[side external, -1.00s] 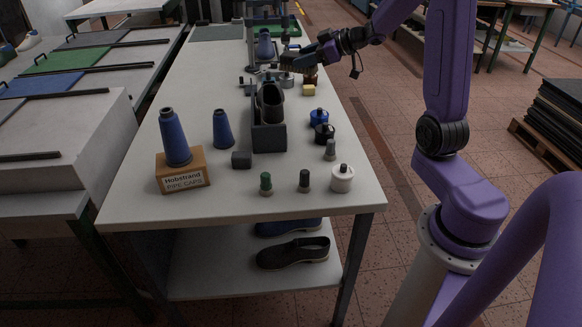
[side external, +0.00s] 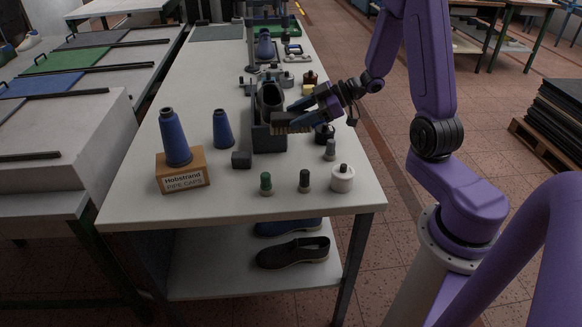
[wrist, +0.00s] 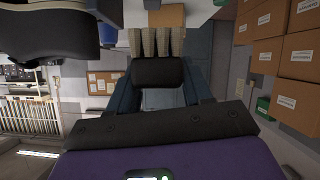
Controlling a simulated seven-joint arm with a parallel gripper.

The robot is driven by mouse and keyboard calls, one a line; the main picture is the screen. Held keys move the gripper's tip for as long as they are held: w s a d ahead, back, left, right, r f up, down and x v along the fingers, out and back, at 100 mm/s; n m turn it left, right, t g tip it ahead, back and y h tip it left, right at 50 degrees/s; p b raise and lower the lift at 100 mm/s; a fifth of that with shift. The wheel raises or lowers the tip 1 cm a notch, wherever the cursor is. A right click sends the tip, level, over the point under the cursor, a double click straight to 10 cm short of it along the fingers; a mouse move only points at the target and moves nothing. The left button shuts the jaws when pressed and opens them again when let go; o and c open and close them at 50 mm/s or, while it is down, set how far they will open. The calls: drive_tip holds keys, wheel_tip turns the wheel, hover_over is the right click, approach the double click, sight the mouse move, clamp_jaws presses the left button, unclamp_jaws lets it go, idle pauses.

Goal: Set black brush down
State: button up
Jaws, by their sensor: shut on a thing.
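My gripper (side external: 312,108) is shut on the black brush (side external: 291,127). It is at the right side of the dark shoe, over or close to the shoe's black stand. The brush's bristles point down in the side external view; I cannot tell whether they touch anything. In the wrist view the black brush block (wrist: 158,72) sits between my gripper's two blue-grey fingers (wrist: 158,88), with its pale bristles (wrist: 156,42) beyond it. The dark shoe (side external: 270,94) is on the black stand (side external: 266,138), partly hidden by the gripper and brush.
A black jar (side external: 324,132) stands close under my gripper, with a grey spool (side external: 330,150) and white jar (side external: 342,178) nearer the front. A small dark block (side external: 241,159) is left of the stand.

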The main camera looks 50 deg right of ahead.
drive_tip(key=shift+f, duration=6.25)
drive_tip(key=shift+f, duration=0.1)
drive_tip(key=o, duration=1.1)
drive_tip(key=shift+c, duration=0.2)
